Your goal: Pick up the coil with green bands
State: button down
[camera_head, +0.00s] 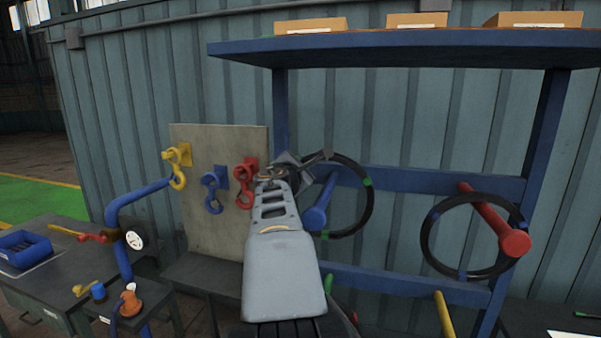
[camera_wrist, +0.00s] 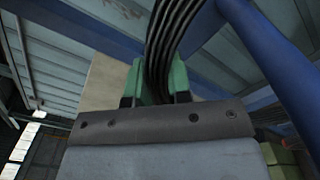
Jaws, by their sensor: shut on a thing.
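The coil with green bands (camera_head: 371,200) is a thin black ring, with green bands showing at its right and bottom. It surrounds a blue peg (camera_head: 318,207) on the blue rack; whether it touches the peg I cannot tell. My gripper (camera_head: 306,168) is at the coil's upper left and is shut on it. In the wrist view, the coil's black strands (camera_wrist: 172,38) run up from between the jaws (camera_wrist: 157,84), with green pieces on both sides. My arm hides the coil's left part in the head view.
A second black coil with blue bands (camera_head: 424,238) hangs at the right on a red peg (camera_head: 497,228). A blue shelf (camera_head: 400,47) with boxes is above. A grey board (camera_head: 215,220) with coloured hooks stands left. A yellow peg (camera_head: 444,312) sits low right.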

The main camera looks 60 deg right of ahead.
jog(key=b+v, duration=0.3)
jog(key=v, duration=1.4)
jog(key=shift+a, duration=0.2)
jog(key=shift+r, duration=0.1)
